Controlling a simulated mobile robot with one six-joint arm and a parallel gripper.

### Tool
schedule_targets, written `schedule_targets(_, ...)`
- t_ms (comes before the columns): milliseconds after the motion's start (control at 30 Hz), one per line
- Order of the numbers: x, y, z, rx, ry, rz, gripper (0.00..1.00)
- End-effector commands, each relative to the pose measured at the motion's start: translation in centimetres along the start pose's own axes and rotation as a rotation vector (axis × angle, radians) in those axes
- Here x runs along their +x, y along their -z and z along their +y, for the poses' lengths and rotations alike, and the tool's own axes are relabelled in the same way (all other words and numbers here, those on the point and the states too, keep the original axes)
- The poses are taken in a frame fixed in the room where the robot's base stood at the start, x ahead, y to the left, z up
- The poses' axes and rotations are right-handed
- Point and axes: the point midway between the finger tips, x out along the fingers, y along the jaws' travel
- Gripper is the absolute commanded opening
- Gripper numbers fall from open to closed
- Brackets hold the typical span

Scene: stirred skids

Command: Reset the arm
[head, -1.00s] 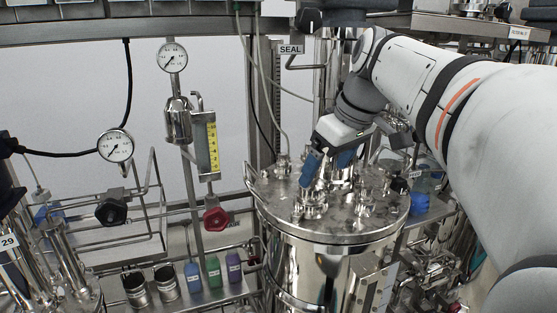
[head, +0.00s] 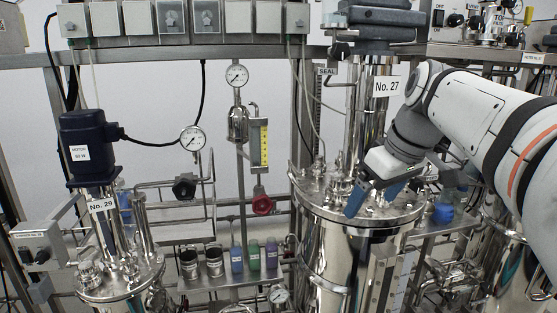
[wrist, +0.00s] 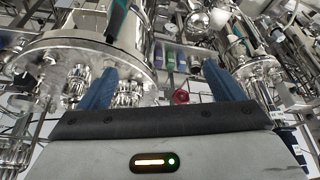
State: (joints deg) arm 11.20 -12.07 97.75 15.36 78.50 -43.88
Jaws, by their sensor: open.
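My gripper (head: 375,199) is at the right of the head view, with blue fingers pointing down over the lid of the steel vessel labelled No. 27 (head: 340,262). In the wrist view my gripper (wrist: 160,85) shows its two blue fingers spread wide apart, with nothing held between them. The vessel lid with its fittings also shows at the upper left of the wrist view (wrist: 110,50). I cannot tell from the head view how far the fingertips are from the lid.
A smaller vessel, No. 29, with a dark motor (head: 88,145) stands at the left. Pressure gauges (head: 237,76), a red valve knob (head: 262,205) and a shelf of coloured bottles (head: 254,256) are in the middle.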

Motion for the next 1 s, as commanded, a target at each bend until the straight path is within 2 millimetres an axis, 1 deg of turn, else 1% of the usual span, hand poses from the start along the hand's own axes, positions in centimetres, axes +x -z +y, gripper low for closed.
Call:
schedule_targets(267, 3.7, -3.2, -1.4, 0.129, -0.029, -0.045, 0.87)
schedule_targets(367, 5.4, -4.7, -2.3, 0.183, -0.043, -0.064, 0.87)
schedule_targets(467, 7.4, -6.7, -3.2, 0.244, -0.062, -0.083, 0.87)
schedule_targets(567, 9.8, -9.3, -4.6, 0.317, -0.088, -0.106, 0.87)
schedule_targets(700, 13.7, -13.8, -6.7, 0.423, -0.132, -0.133, 0.87)
schedule_targets(800, 15.6, -16.3, -7.8, 0.477, -0.157, -0.142, 0.87)
schedule_targets(900, 16.7, -17.7, -8.5, 0.511, -0.171, -0.145, 0.87)
schedule_targets(1000, 17.1, -18.3, -8.7, 0.523, -0.177, -0.146, 0.87)
